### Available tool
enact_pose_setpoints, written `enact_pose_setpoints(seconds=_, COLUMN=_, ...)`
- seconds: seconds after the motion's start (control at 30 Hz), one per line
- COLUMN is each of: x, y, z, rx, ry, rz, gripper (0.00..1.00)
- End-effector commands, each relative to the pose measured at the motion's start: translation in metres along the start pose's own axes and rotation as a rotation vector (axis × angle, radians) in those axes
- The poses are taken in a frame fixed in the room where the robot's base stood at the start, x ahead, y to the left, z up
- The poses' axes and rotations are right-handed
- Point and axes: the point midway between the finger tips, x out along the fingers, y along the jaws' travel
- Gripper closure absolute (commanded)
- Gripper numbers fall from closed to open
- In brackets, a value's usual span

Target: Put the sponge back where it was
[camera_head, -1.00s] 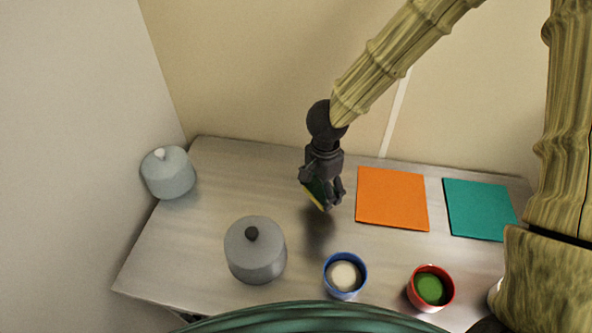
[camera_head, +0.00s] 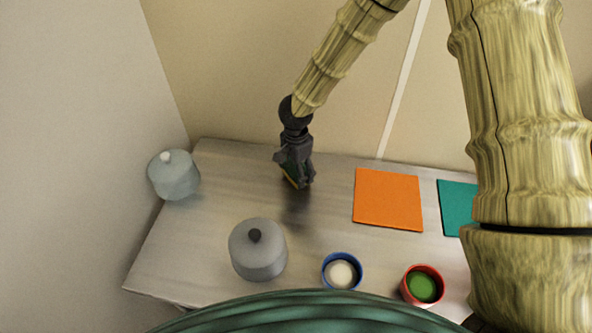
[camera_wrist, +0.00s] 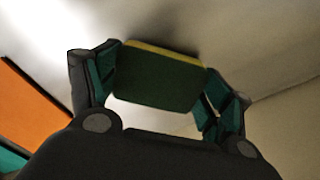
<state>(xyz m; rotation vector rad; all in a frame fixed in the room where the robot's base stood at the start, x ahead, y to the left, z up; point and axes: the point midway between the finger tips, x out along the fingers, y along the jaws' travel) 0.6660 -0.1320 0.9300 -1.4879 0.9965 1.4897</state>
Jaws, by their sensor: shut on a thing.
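My gripper (camera_head: 296,180) is shut on a sponge (camera_head: 291,181), above the back part of the metal counter, left of the orange square. In the wrist view the sponge (camera_wrist: 157,78) has a dark green face and a yellow edge and sits between the two fingers of my gripper (camera_wrist: 158,85). In the head view most of the sponge is hidden by the fingers. It appears held above the counter, with a dark shadow beneath.
An orange square (camera_head: 388,199) and a teal square (camera_head: 456,208) lie at the right. A grey lidded pot (camera_head: 258,255), a blue-rimmed cup (camera_head: 342,271) and a red cup (camera_head: 422,286) stand in front. A paler lidded pot (camera_head: 174,177) stands at back left. The counter (camera_head: 225,190) is clear between.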

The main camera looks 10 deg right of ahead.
Motion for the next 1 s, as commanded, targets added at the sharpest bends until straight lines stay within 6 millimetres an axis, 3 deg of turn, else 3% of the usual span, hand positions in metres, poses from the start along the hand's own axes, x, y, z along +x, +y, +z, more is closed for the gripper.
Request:
enact_pose_setpoints(seconds=0.2, x=0.013, y=0.001, z=0.000, rx=0.001, ry=0.000, rz=0.001, gripper=0.40)
enact_pose_setpoints(seconds=0.6, x=0.018, y=0.000, z=0.000, rx=0.001, ry=0.000, rz=0.000, gripper=0.40)
enact_pose_setpoints(seconds=0.63, x=0.017, y=0.000, z=0.000, rx=0.001, ry=0.000, rz=0.000, gripper=0.15)
enact_pose_setpoints(seconds=0.7, x=0.017, y=0.000, z=0.000, rx=0.001, ry=0.000, rz=0.000, gripper=0.03)
enact_pose_setpoints(seconds=1.0, x=0.017, y=0.000, z=0.000, rx=0.001, ry=0.000, rz=0.000, gripper=0.00)
